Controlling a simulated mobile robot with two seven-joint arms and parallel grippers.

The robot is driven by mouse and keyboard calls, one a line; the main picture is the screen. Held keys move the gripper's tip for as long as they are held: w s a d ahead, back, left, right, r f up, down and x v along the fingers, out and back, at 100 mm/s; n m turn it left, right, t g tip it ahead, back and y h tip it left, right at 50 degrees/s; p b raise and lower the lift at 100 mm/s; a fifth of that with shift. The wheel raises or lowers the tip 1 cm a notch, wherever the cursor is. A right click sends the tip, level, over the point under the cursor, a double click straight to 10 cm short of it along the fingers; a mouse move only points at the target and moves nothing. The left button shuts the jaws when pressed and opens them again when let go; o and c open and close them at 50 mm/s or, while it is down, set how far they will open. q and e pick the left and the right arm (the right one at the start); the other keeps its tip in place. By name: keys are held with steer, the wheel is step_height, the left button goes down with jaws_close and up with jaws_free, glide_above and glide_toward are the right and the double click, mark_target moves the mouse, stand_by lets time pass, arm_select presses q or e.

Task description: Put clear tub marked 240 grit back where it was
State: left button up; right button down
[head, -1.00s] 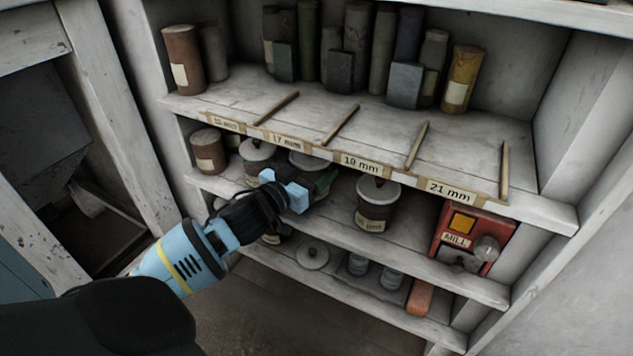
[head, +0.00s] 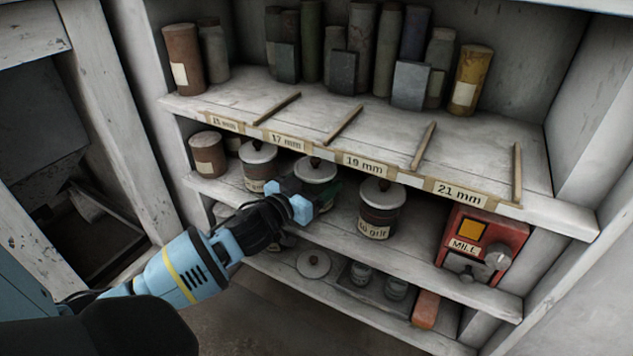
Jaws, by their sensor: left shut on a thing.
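A clear tub (head: 317,170) with a pale lid and dark knob is at the middle shelf, between two similar lidded tubs. My left gripper (head: 308,203) is in front of it and shut on it at its side. The gripper hides most of its body and its label, so I cannot read the mark or tell whether its base touches the shelf. My right gripper is not in view.
A lidded tub (head: 258,165) stands left of the held one, and another with a grit label (head: 380,208) stands right. A red mill (head: 480,245) is further right. The upper shelf board (head: 370,130) is close overhead. Bare shelf lies between the right tub and the mill.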

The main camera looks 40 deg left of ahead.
arm_select(q)
steer(key=o, duration=0.7)
steer(key=shift+f, duration=0.1)
steer(key=o, duration=0.5)
steer(key=shift+c, duration=0.2)
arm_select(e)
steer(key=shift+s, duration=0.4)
arm_select(q)
steer(key=shift+r, duration=0.25)
steer(key=s+p, duration=0.3)
steer(key=s, duration=0.9)
steer(key=shift+d, duration=0.2)
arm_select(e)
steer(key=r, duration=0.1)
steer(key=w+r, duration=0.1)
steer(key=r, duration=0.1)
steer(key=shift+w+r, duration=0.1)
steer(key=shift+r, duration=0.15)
arm_select(q)
steer(key=shift+f, duration=0.1)
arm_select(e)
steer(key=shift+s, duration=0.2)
